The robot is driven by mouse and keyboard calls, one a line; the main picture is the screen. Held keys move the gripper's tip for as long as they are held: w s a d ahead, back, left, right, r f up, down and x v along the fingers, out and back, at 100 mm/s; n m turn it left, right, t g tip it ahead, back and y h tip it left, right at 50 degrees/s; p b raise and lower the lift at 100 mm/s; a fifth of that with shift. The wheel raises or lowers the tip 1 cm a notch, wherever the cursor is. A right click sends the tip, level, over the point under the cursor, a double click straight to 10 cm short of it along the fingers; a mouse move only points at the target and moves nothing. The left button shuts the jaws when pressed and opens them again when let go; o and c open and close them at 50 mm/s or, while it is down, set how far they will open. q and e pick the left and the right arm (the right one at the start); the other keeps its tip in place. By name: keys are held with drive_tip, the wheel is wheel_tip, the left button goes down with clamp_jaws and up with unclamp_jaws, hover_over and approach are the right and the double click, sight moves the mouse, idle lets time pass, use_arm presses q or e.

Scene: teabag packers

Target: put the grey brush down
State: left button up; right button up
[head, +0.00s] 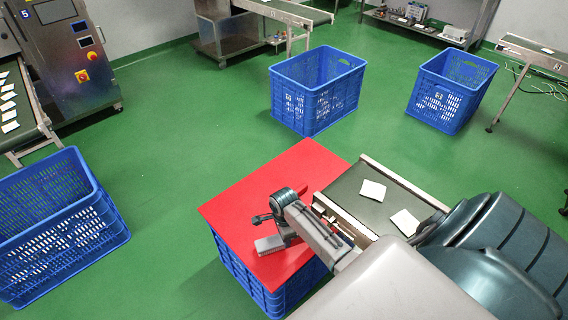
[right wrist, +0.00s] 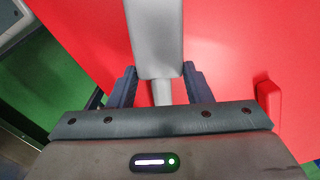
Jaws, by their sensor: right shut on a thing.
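The grey brush (head: 270,244) is over the red board (head: 305,165) near its front edge in the head view. In the right wrist view the brush (right wrist: 155,40) points away from me, with its narrow neck between the fingers. My right gripper (right wrist: 159,72) is shut on it. In the head view my right arm hides part of the gripper and the board. I cannot tell whether the brush touches the board or hangs just above it. My left gripper is not in view.
The red board lies on a blue crate (head: 262,283). A conveyor (head: 345,193) with white teabag packets (head: 372,190) stands to its right. A small raised red block (right wrist: 268,100) is on the board's right. Other blue crates (head: 318,88) stand around; green floor between is clear.

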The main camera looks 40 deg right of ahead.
drive_tip(key=o, duration=1)
drive_tip(key=shift+f, duration=0.1)
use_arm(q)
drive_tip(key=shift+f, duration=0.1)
use_arm(e)
drive_tip(key=shift+o, duration=0.2)
wheel_tip(320, 180, up, 12)
drive_tip(key=p, duration=0.2)
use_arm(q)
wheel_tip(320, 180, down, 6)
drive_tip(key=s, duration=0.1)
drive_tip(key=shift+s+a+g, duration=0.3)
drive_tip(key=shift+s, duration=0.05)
use_arm(e)
drive_tip(key=s+a+f+n+t, duration=0.1)
drive_tip(key=s+a+f+n, duration=0.2)
drive_tip(key=s+f+n, duration=0.4)
drive_tip(key=s+a+f+n+t, duration=0.1)
drive_tip(key=s+a+f+n, duration=0.3)
drive_tip(key=s+f+n, duration=0.4)
drive_tip(key=s+n, duration=0.7)
drive_tip(key=shift+s+h, duration=0.35)
drive_tip(key=shift+h, duration=0.05)
